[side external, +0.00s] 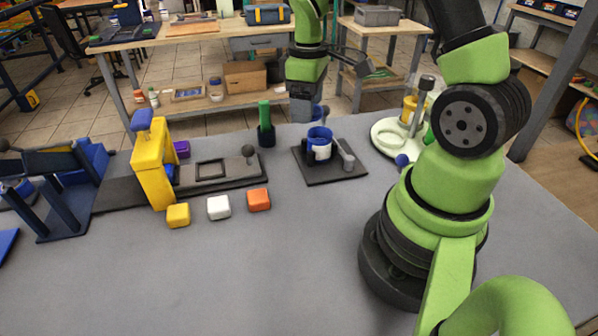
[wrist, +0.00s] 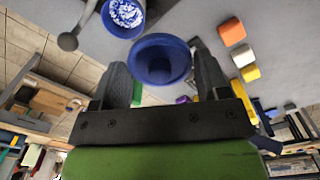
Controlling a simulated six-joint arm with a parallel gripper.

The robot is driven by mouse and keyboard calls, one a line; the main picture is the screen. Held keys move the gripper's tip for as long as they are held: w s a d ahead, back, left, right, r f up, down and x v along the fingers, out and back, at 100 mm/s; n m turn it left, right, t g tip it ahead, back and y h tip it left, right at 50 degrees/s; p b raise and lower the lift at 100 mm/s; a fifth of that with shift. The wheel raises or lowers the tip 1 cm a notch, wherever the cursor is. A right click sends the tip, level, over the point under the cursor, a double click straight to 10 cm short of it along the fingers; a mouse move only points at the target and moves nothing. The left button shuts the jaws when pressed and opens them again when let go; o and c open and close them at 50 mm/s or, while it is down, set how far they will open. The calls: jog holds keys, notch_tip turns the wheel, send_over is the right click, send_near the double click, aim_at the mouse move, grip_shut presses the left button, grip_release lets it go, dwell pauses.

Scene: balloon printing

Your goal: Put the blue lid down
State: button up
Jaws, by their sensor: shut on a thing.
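The blue lid (wrist: 160,60) is round and dished, and sits between the two fingers of my gripper (wrist: 162,82) in the wrist view. My gripper is shut on it. In the side view my gripper (side external: 303,112) points down, and a bit of the lid (side external: 318,112) shows at its right side, above the table. Below it, a blue cup (side external: 320,146) with a pale label stands on a dark plate (side external: 318,176). In the wrist view the blue cup (wrist: 123,14) is open and holds blue-and-white contents, apart from the lid.
A green cylinder in a dark holder (side external: 266,134) stands left of the plate. A yellow press (side external: 153,170) stands farther left, with yellow (side external: 178,215), white (side external: 218,207) and orange (side external: 258,199) blocks in front. A round cream stand (side external: 392,140) is at right. The front of the table is clear.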

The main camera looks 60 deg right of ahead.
jog(key=s+a+f+n, duration=0.1)
jog(key=a+f+n, duration=0.3)
jog(key=a+n, duration=0.5)
jog(key=n, duration=0.3)
send_over(292, 196)
notch_tip(292, 196, down, 5)
jog(key=shift+s+f, duration=0.1)
jog(key=shift+s, duration=0.05)
jog(key=shift+f, duration=2.35)
jog(key=o, duration=0.9)
jog(key=shift+f, duration=0.1)
